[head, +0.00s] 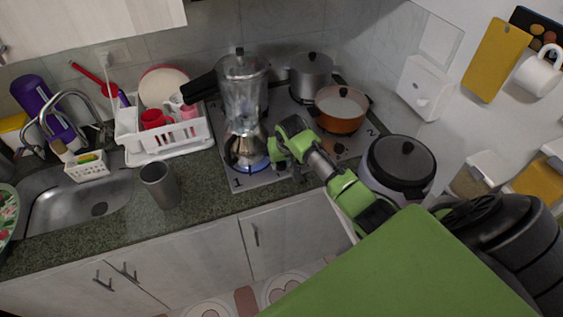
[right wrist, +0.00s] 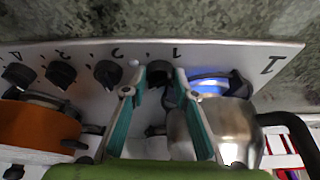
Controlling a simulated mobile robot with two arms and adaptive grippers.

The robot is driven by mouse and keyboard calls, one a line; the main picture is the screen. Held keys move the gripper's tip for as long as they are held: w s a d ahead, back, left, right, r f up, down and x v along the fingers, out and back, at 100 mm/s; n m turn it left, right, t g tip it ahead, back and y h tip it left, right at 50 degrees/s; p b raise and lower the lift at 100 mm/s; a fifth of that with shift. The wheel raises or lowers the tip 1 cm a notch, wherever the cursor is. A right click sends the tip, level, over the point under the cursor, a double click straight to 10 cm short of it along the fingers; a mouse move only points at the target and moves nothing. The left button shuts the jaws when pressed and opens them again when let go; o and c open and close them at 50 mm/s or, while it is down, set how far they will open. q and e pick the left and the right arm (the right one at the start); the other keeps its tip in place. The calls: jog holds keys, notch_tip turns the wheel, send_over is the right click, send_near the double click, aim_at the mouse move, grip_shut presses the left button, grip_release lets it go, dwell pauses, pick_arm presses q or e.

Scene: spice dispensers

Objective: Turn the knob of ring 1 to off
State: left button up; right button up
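The hob (head: 262,180) has a row of black knobs along its front edge, seen upside down in the right wrist view. The knob under the label 1 (right wrist: 158,72) sits between the fingertips of my right gripper (right wrist: 160,74). The fingers are apart, with the knob between them; whether either touches it is unclear. In the head view my right gripper (head: 280,153) is at the hob's front edge. A blue flame (right wrist: 208,84) burns at ring 1, under a metal pot (right wrist: 225,130), also in the head view (head: 246,148). My left gripper is not in view.
An orange pot (head: 341,112) and a grey pot (head: 311,72) stand on the hob. A dish rack (head: 168,140), a grey cup (head: 160,184) and a sink (head: 75,205) lie left. A lidded cooker (head: 401,160) stands right.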

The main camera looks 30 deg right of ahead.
jog(key=shift+n, duration=0.3)
jog(key=shift+d+n+y, duration=0.25)
jog(key=shift+n+y, duration=0.25)
jog(key=shift+n, duration=0.7)
jog(key=n+y, duration=0.1)
jog(key=n, duration=0.1)
jog(key=shift+d+n, duration=0.1)
jog(key=shift+n, duration=0.2)
jog(key=shift+d+n+y+b, duration=0.1)
jog(key=shift+n+y+b, duration=0.5)
jog(key=shift+n, duration=0.6)
jog(key=shift+w+n+y+b, duration=0.1)
jog(key=shift+n+y+b, duration=0.2)
jog(key=shift+n+b, duration=0.55)
jog(key=shift+r+n, duration=0.1)
jog(key=shift+n, duration=0.15)
jog(key=o, duration=1.1)
